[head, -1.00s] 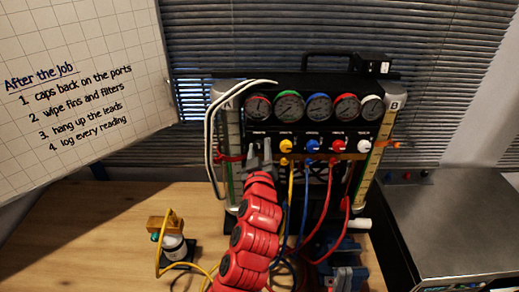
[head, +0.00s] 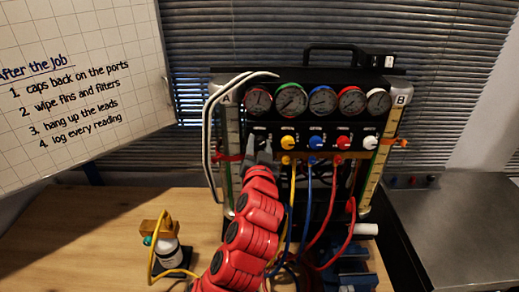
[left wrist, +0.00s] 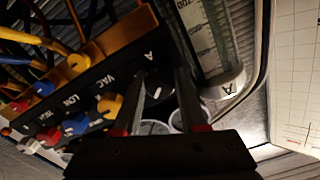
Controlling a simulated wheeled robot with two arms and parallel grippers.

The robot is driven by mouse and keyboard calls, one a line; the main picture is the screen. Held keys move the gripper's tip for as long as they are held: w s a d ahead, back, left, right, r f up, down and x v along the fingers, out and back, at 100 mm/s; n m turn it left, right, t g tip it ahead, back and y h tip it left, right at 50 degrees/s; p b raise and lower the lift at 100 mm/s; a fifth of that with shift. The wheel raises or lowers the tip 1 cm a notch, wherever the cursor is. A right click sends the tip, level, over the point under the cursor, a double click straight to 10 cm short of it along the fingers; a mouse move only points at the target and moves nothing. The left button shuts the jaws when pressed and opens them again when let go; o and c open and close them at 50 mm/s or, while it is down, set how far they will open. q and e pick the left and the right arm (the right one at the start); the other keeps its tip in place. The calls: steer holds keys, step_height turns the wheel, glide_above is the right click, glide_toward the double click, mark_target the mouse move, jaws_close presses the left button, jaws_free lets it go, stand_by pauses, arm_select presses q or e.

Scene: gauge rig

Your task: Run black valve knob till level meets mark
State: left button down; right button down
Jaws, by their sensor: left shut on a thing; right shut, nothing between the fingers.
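The gauge rig (head: 316,92) stands upright on the bench with a row of round gauges above a row of coloured knobs. The black valve knob (left wrist: 158,92) is at the row's end nearest tube A, under a white label A in the left wrist view. My left gripper (head: 262,150) is shut on this knob, its fingers on either side of it; in the head view they hide it. Sight tube A (head: 229,130) is at the rig's left, also seen in the left wrist view (left wrist: 205,35). I cannot make out its liquid level. A red band crosses tube A. My right gripper is not in view.
Yellow (head: 288,143), blue, red and white knobs sit to the right of the black one. Tube B (head: 385,140) has an orange marker. Coloured hoses hang in front of the rig. A small bottle (head: 165,249) with a yellow hose stands at left on the wooden bench.

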arm_select(q)
steer(key=m, duration=0.3)
steer(key=shift+m, duration=2.4)
steer(key=shift+c, duration=2.2)
jaws_free()
